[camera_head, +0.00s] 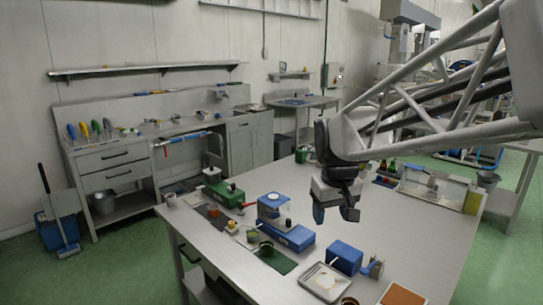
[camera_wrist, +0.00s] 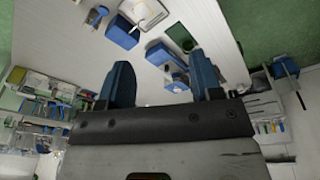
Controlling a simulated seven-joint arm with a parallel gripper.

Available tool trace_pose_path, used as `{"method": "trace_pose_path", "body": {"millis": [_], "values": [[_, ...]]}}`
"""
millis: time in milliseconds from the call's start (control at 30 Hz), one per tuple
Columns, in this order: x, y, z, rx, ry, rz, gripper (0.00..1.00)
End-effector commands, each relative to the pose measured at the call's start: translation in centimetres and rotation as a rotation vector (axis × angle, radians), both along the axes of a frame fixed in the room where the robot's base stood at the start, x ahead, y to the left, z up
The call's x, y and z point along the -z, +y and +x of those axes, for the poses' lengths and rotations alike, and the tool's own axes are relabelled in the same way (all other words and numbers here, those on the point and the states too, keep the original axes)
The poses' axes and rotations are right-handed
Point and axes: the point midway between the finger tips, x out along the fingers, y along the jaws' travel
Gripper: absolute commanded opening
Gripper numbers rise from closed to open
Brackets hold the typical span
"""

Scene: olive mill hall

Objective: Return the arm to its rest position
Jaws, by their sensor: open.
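My gripper (camera_head: 335,213) hangs from my arm above the middle of the light worktable (camera_head: 400,243), its fingers pointing down. In the wrist view my gripper (camera_wrist: 165,85) shows two blue fingers set well apart, with nothing between them. It is open and empty, and apart from the things on the table. The tabletop (camera_wrist: 65,45) also shows in the wrist view.
Below and left of my gripper stand a blue device (camera_head: 287,232), a green mat (camera_head: 278,259) and a green device (camera_head: 224,190). A blue box (camera_head: 345,257) and a white tray (camera_head: 325,281) lie near the front. A workbench (camera_head: 120,160) lines the wall.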

Motion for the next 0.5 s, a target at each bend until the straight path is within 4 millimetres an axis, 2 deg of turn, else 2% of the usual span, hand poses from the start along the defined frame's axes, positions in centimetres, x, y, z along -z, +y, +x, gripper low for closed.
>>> {"method": "trace_pose_path", "body": {"millis": [100,500], "values": [[0.2,-0.9,-3.2,0.034,-0.009,0.005,0.59],[2.2,-3.4,-13.3,0.149,-0.034,0.023,0.59]]}}
